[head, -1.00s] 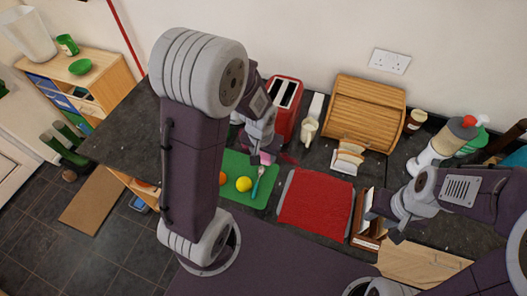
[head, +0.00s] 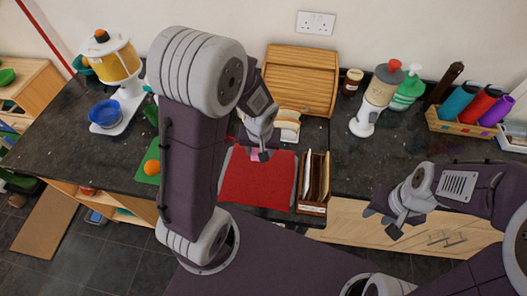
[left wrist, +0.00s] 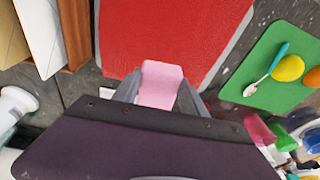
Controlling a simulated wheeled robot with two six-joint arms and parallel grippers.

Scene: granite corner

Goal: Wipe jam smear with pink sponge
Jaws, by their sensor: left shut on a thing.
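The pink sponge (head: 255,155) is in my left gripper (head: 262,147), over the far edge of the red mat (head: 262,180). In the left wrist view the sponge (left wrist: 159,86) sits between the two grey fingers, with the red mat (left wrist: 160,30) beyond it. My left gripper is shut on the sponge; whether the sponge touches the surface I cannot tell. My right gripper (head: 384,222) is open and empty, in front of the counter edge. I cannot make out the jam smear now; my left arm covers part of the counter.
A green board (head: 148,165) is partly hidden by my arm. A blender (head: 376,98) stands at right; dark counter before it is clear.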

